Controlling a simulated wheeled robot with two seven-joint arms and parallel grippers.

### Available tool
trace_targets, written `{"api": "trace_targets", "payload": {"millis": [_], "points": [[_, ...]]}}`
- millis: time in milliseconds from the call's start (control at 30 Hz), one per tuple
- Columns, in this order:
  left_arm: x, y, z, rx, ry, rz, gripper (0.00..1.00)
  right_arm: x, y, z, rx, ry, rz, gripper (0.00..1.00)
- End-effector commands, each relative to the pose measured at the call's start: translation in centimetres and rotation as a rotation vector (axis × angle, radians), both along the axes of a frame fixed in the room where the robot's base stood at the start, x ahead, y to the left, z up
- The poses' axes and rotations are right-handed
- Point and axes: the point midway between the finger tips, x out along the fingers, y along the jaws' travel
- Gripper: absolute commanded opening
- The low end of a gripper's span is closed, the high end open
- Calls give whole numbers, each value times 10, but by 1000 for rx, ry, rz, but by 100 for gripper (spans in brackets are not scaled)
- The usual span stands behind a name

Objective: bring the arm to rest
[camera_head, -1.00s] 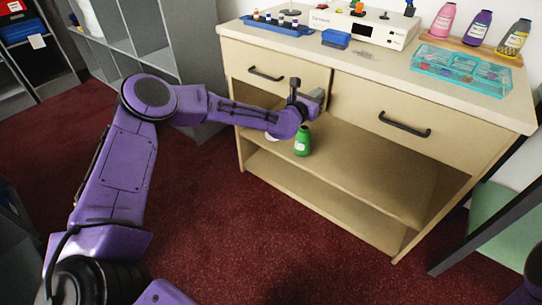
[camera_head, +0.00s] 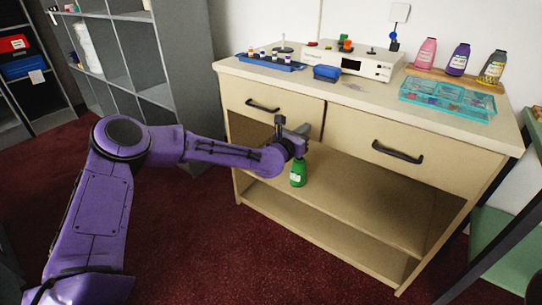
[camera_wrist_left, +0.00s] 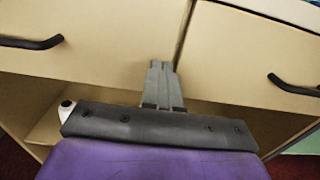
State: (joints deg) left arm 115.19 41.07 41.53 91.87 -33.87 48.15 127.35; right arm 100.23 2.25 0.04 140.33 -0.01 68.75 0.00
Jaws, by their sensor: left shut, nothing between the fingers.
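My left arm is purple and reaches in from the left in the head view. My left gripper (camera_head: 303,130) is in front of the beige counter (camera_head: 228,148), near the gap between its two drawers. In the left wrist view the grey fingers (camera_wrist_left: 162,80) lie together, shut and empty, over the drawer fronts. I cannot tell how close the fingers are to the wood. My right gripper is not in view.
A green bottle (camera_head: 298,174) stands on the open shelf just below my left gripper. Black drawer handles (camera_head: 397,153) stick out. Grey shelving (camera_head: 192,70) stands behind my arm. Red carpet is clear in front.

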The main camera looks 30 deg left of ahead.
Motion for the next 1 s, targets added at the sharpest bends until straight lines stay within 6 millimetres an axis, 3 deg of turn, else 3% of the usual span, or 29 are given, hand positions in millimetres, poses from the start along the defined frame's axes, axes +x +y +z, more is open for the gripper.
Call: {"api": "trace_targets", "payload": {"millis": [100, 300, 433, 633, 767, 867, 1000], "points": [[-35, 6, 1, -5, 3, 2, 0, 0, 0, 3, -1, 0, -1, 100], [-77, 13, -1, -2, 4, 4, 0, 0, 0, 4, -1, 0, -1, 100], [-89, 14, -1, 0, 4, 3, 0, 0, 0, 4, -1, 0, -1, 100], [-90, 13, -2, 26, 2, 2, 0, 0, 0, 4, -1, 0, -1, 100], [-90, 15, -5, 256, -15, 21, 0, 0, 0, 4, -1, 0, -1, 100], [-107, 8, -39, 584, 52, 9, 0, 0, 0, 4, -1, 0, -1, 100], [-170, -25, -146, 1138, 240, -206, 0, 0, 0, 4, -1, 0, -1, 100]]}}
